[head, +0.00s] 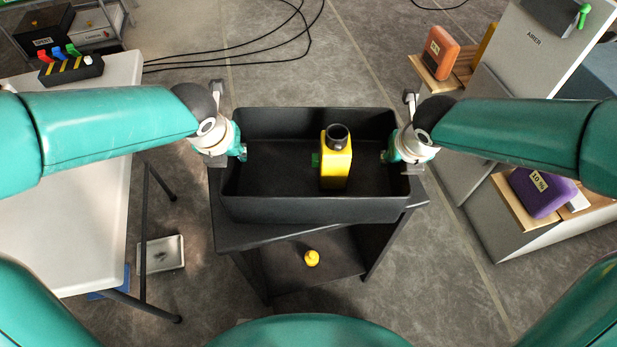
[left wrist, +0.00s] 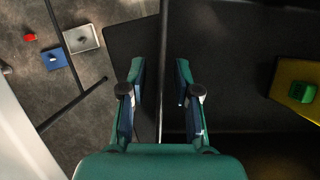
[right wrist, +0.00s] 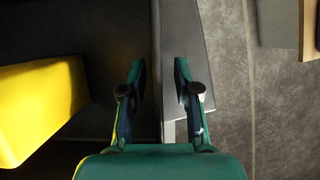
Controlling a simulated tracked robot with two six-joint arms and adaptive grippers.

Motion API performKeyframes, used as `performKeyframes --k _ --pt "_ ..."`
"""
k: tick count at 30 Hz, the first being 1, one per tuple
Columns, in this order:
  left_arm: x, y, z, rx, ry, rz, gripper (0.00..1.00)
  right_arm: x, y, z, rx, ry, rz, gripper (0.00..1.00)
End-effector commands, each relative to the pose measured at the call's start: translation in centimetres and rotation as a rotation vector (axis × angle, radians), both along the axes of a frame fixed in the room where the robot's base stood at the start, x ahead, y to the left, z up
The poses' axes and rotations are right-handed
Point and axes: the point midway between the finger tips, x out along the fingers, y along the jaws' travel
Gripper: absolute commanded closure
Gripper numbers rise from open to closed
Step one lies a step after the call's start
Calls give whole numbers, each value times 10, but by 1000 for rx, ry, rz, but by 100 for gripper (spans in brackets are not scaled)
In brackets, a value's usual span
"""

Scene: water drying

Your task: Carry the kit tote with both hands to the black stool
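The kit tote (head: 300,209), a black open-topped bin, is in the middle of the head view, above a black stool (head: 270,236) and seemingly resting on it. A yellow bottle-like thing (head: 335,170) with a black top and a green part stands in the tote. My left gripper (head: 242,153) is at the tote's left wall; in the left wrist view its fingers (left wrist: 160,85) are apart on either side of that wall. My right gripper (head: 388,156) is at the right wall, its fingers (right wrist: 159,85) apart around it. Gaps show beside both walls.
A white table (head: 80,220) stands at left with a switch box (head: 72,68). A grey cabinet (head: 535,45) and a wooden-topped unit with a purple block (head: 542,192) stand at right. A small yellow thing (head: 312,258) is low under the tote. Cables lie on the floor behind.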

Motion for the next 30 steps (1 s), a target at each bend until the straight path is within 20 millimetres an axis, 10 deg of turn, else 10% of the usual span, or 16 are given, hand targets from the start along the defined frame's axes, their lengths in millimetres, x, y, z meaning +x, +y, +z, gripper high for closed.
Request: performKeyframes --k 10,30 --pt "-4 0 13 1 -4 0 69 0 0 0 0 0 0 69" --pt "-47 0 108 0 -1 0 69 0 0 2 0 -1 0 69"
